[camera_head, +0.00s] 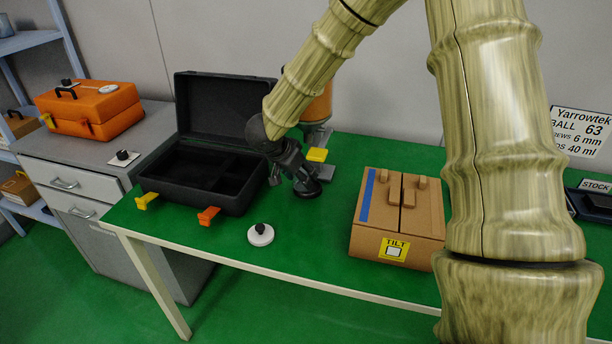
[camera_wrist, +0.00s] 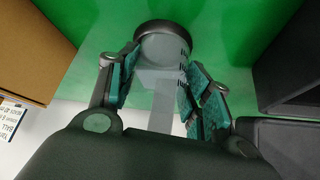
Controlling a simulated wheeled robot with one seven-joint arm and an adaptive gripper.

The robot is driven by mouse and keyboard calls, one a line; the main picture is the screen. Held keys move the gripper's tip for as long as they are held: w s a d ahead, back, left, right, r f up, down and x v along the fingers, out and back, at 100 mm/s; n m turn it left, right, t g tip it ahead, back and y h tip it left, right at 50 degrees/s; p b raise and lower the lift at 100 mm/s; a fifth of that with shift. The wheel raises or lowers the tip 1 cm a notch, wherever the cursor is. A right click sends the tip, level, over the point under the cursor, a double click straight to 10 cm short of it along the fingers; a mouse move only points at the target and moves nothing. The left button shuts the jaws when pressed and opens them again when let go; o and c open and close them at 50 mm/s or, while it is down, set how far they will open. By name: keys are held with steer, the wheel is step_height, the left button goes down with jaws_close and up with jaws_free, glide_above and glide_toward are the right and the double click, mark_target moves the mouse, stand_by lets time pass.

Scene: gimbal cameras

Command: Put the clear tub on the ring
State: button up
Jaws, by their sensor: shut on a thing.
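My gripper (camera_head: 304,180) reaches down to the green table between the black case and the cardboard box. It also shows in the wrist view (camera_wrist: 158,85), with its teal-padded fingers on both sides of the clear tub (camera_wrist: 163,50), shut on it. The tub has dark tick marks on its side. A dark round ring (camera_wrist: 165,24) shows around the tub's far end in the wrist view, and a dark disc shape shows under the fingers in the head view (camera_head: 307,190). I cannot tell whether the tub rests on the ring or is just above it. The fingers mostly hide the tub in the head view.
An open black case (camera_head: 195,172) stands left and a cardboard box (camera_head: 397,222) right. A white disc with a black knob (camera_head: 260,235) lies near the front edge. Behind my gripper are a yellow block (camera_head: 317,155) and an orange cylinder (camera_head: 319,106).

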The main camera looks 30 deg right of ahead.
steer(key=d+f, duration=0.1)
steer(key=w+d+f, duration=0.1)
steer(key=shift+d, duration=0.3)
steer(key=shift+s, duration=0.1)
steer(key=o, duration=1.2)
steer(key=shift+f, duration=0.2)
steer(key=shift+r, duration=0.1)
steer(key=v, duration=1.2)
steer(key=shift+r+p, duration=0.1)
steer(key=shift+p, duration=0.2)
